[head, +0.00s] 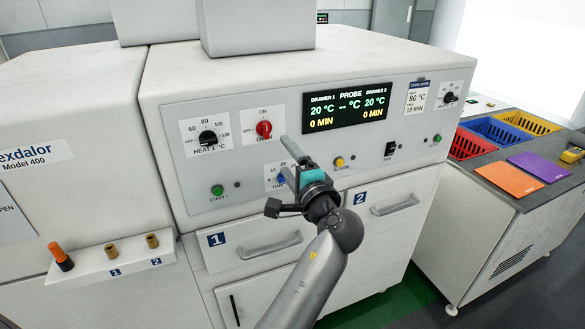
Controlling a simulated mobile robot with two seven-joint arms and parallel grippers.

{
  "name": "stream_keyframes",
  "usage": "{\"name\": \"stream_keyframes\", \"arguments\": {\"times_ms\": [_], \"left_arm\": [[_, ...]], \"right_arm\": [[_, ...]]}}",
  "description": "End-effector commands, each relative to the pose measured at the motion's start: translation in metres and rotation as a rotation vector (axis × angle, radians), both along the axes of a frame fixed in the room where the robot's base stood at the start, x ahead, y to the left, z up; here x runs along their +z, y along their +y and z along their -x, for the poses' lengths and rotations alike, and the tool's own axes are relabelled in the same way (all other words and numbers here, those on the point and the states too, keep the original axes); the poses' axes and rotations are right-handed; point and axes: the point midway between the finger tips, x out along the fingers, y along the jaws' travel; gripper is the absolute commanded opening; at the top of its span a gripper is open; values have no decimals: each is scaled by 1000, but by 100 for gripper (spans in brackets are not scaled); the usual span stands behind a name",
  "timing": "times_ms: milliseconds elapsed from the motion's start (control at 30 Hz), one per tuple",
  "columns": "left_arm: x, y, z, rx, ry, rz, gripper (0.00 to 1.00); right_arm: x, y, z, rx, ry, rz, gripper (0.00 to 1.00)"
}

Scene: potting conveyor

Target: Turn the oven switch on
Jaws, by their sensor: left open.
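The red rotary switch (264,129) sits on a white label plate on the oven's grey control panel (180,174). The plate reads ON above the knob and OFF to its left; the lettering below it is unclear. My left gripper (285,157) is open and empty, in front of the panel, just right of and below the red switch. It appears apart from the knob. It partly hides a blue knob (281,179) and its dial plate. My right gripper is not in view.
The black HEAT 1 knob (208,137) is left of the switch, and the green START button (217,190) is below. The lit display (347,105) is to the right. Drawer handles (270,246) stick out below the panel. A side counter (540,196) with coloured trays stands at right.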

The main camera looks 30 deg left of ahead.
Motion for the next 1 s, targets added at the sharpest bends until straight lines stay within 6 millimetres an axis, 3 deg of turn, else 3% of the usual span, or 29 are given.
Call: {"name": "stream_keyframes", "arguments": {"times_ms": [200,767,867,967,1000], "left_arm": [[-1,-16,13,0,1,-1,82],[-2,-17,14,-3,2,-1,82],[-21,-21,10,-29,28,13,82],[-70,-30,3,-91,89,56,82],[-96,-34,1,-122,121,83,82]], "right_arm": [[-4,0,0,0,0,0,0],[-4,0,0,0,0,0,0],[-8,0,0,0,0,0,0],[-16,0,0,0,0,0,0],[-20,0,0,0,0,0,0]]}}
